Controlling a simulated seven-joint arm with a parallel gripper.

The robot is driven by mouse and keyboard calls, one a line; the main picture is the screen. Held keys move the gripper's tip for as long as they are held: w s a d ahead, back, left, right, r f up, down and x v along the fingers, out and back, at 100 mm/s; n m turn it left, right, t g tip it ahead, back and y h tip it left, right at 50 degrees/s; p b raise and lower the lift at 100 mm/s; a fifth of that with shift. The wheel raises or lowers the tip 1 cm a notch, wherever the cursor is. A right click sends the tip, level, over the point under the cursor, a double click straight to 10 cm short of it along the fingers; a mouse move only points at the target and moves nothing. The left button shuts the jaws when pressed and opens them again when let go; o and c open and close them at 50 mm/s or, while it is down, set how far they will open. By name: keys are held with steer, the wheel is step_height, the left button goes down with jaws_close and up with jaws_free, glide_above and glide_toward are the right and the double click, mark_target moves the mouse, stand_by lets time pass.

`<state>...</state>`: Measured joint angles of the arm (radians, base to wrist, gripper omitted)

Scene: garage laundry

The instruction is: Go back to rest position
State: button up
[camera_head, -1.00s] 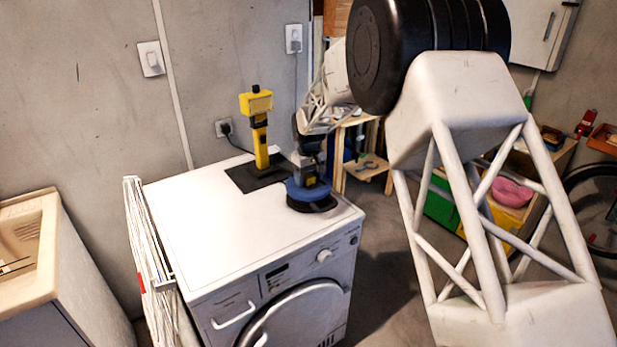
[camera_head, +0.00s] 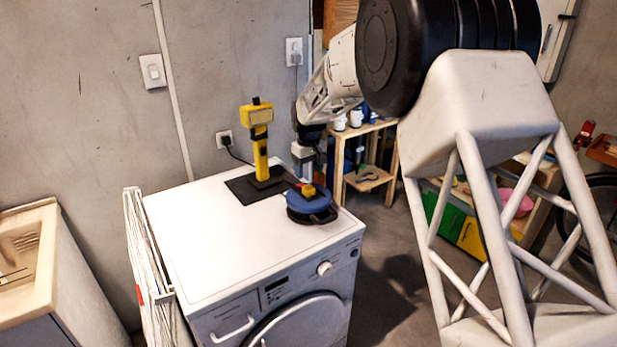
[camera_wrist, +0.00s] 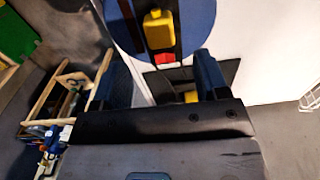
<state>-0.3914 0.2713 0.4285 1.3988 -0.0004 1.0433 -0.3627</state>
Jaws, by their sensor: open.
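My gripper (camera_head: 312,172) hangs above the back right of the white washing machine (camera_head: 220,240). Its two dark blue fingers are apart with nothing between them in the wrist view (camera_wrist: 160,78). A round blue lidded object (camera_head: 312,205) with a yellow knob sits on the machine's top near its right edge, below my gripper and apart from it. The blue disc (camera_wrist: 200,22) and its yellow knob (camera_wrist: 160,30) also show in the wrist view, just beyond the fingertips.
A yellow upright device (camera_head: 259,140) stands on a black mat (camera_head: 240,190) at the machine's back, left of my gripper. A wooden shelf (camera_head: 368,185) stands behind it.

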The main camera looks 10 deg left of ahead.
steer(key=shift+r, duration=0.2)
steer(key=shift+s+d+r, duration=0.2)
steer(key=shift+d+r, duration=0.1)
steer(key=shift+d, duration=0.05)
steer(key=s+d+r+m+t, duration=0.1)
steer(key=s+d+r+m, duration=0.1)
steer(key=s+d+r, duration=0.7)
steer(key=s+d+r+m, duration=0.2)
steer(key=s+d+r, duration=0.3)
steer(key=s+d, duration=0.75)
steer(key=s+d+f+m, duration=0.1)
steer(key=s+d, duration=0.3)
steer(key=s, duration=0.7)
steer(key=s+d+f+m+t, duration=0.1)
steer(key=s+d, duration=0.3)
steer(key=s, duration=0.6)
steer(key=s+d+f+m, duration=0.1)
steer(key=s+d, duration=0.4)
steer(key=s, duration=0.6)
steer(key=shift+s+f+m+t, duration=0.3)
steer(key=shift+s+f+m, duration=0.1)
steer(key=shift+m, duration=0.5)
